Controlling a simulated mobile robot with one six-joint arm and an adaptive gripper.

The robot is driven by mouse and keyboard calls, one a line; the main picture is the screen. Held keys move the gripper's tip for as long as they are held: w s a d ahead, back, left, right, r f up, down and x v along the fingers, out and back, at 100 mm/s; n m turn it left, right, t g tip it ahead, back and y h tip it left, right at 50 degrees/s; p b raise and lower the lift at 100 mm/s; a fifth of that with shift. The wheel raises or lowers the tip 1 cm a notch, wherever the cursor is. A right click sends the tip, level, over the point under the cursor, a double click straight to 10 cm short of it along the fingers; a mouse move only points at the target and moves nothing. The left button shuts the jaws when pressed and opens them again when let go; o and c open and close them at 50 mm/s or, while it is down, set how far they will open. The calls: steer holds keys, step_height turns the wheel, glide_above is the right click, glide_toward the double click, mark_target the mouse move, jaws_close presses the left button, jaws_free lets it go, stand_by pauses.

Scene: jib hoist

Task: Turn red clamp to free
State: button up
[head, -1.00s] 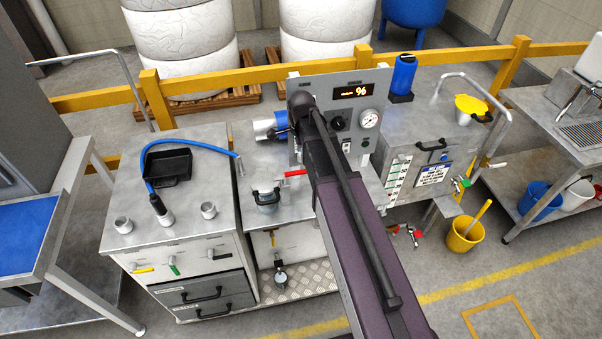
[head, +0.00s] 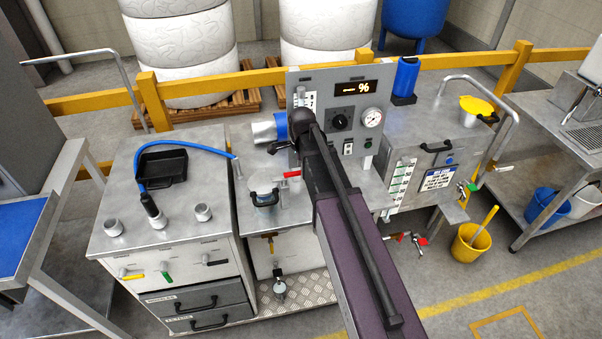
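A small red handle (head: 291,175) shows in the head view on the steel bench top, just left of my arm and behind a round lidded pot (head: 264,198). It lies roughly sideways, and its right end meets a pale metal part beside my arm. I take it for the red clamp, but its mount is too small to make out. My dark purple arm reaches up from the bottom right to a black joint in front of the grey panel.
The grey panel (head: 296,78) carries a display, a knob and a gauge. A blue and silver cylinder (head: 264,132) lies left of the joint. Other red handles (head: 420,240) hang low on the right. A drawer cabinet (head: 103,220) stands left and a yellow bucket (head: 470,245) right.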

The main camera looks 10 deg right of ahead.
steer(key=shift+f, duration=0.3)
jaws_close()
